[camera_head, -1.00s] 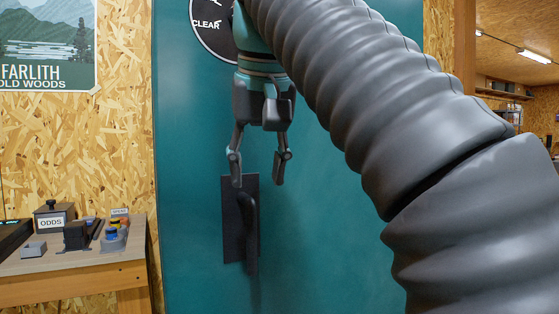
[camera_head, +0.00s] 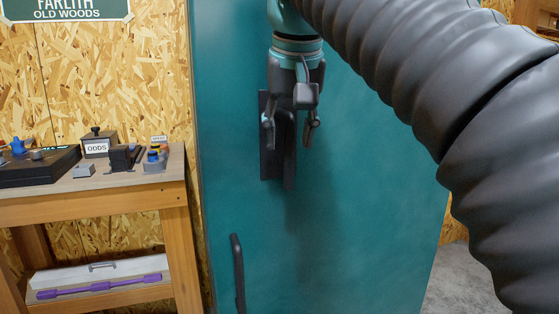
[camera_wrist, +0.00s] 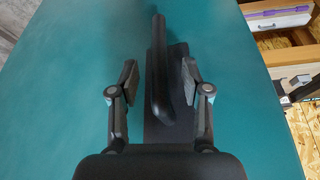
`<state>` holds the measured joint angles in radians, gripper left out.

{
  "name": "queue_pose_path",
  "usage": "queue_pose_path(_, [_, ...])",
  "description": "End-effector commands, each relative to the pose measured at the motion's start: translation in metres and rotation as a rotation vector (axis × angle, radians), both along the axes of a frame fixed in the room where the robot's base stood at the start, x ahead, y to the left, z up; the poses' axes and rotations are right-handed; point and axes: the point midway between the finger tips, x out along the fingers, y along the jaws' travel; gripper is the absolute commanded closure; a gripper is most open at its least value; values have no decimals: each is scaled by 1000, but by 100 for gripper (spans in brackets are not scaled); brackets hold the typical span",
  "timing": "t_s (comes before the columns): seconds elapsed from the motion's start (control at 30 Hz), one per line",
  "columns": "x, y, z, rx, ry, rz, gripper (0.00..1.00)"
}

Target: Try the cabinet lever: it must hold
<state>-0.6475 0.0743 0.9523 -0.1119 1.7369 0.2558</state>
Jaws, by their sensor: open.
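The teal cabinet door (camera_head: 370,200) fills the middle of the head view. Its black lever (camera_head: 290,172) hangs nearly straight down in front of a dark backplate (camera_head: 268,167). My gripper (camera_head: 289,130) points down in front of the plate and hides the lever's upper part. In the wrist view the lever (camera_wrist: 158,75) runs between the two open fingers of my gripper (camera_wrist: 159,78), with the backplate (camera_wrist: 178,95) behind it. A gap shows on both sides of the lever, and I see no finger touching it.
A black bar handle (camera_head: 237,270) is lower on the door. A wooden bench (camera_head: 100,205) stands to the left, with an ODDS box (camera_head: 98,146) and small items on top. A purple tool (camera_head: 98,287) lies on its lower shelf. The floor at right looks clear.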

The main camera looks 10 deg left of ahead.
Motion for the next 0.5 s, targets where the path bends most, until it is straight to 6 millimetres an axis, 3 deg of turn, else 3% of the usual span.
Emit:
queue_pose_path(0.2, [10,4,-27,0,0,1,52])
queue_pose_path(0.5, [14,6,-36,0,-1,1,52])
